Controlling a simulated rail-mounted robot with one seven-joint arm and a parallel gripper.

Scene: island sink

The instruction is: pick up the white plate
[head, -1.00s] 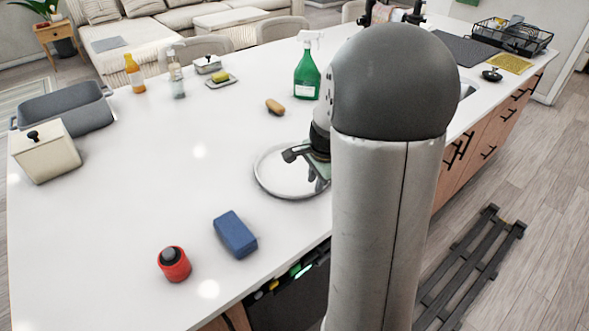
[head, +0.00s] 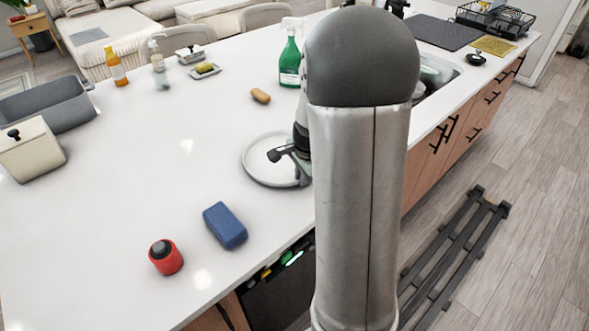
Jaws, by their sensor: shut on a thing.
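The white plate (head: 256,172), round with a raised rim, lies near the counter's front edge, in the middle of the head view. My gripper (head: 282,157) is at the plate's right part and is shut on it. My arm hides the right edge of the plate and most of the gripper, so the exact grip on the rim is hidden. I cannot tell whether the plate is lifted off the counter.
A blue sponge (head: 225,226) and a red-and-black timer-like object (head: 166,257) lie in front. A brown oval item (head: 260,96) and a green spray bottle (head: 290,60) stand behind. The sink (head: 436,75) is right. The counter left of the plate is clear.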

